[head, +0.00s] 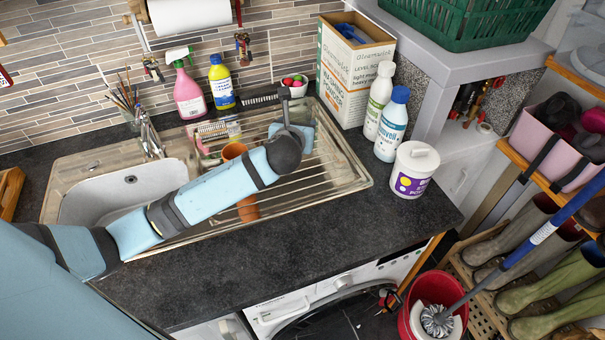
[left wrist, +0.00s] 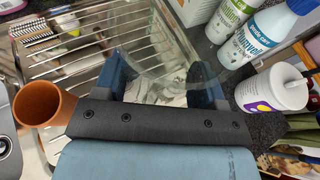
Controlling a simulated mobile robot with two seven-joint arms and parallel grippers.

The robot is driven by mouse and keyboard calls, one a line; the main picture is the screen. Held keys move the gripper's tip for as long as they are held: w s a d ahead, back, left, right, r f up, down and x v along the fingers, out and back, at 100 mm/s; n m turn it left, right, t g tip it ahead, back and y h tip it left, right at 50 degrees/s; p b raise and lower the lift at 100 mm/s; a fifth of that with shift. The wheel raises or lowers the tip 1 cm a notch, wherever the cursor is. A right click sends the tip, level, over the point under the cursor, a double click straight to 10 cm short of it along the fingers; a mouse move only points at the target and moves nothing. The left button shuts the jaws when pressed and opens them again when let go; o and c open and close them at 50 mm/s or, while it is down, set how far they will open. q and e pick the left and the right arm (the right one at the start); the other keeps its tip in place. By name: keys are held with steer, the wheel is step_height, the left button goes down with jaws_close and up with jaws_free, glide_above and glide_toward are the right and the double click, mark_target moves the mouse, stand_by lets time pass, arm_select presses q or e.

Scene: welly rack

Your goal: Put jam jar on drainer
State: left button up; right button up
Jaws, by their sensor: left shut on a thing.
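The jam jar (left wrist: 172,42) is clear glass. It shows in the left wrist view between the two blue fingers of my left gripper (left wrist: 161,82), which is shut on it. The jar is see-through, and its lower part is partly hidden by the gripper. In the head view my left arm reaches across the sink to the drainer, and its wrist hides most of the gripper and the jar. The wire drainer (head: 318,187) lies right of the sink bowl; its bars also show in the left wrist view (left wrist: 82,62). I cannot tell whether the jar touches it. My right gripper is not in view.
A terracotta pot (head: 248,208) stands on the drainer, partly behind my arm. White bottles (head: 392,125), a white tub (head: 413,170) and a cardboard box (head: 352,70) stand right of the drainer. The front worktop (head: 270,255) is clear.

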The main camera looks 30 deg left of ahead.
arm_select(q)
steer(key=n+g+y, duration=0.1)
steer(key=n, duration=0.1)
glide_above(299, 173)
steer(key=shift+y, duration=0.3)
step_height(299, 173, down, 16)
steer(key=shift+r, duration=0.15)
steer(key=shift+f+b, duration=0.3)
steer(key=shift+f, duration=2)
steer(key=o, duration=1.1)
steer(key=shift+s+f, duration=0.1)
steer(key=shift+f, duration=0.05)
steer(key=shift+o, duration=0.2)
steer(key=v, duration=1.2)
steer(key=shift+r, duration=0.25)
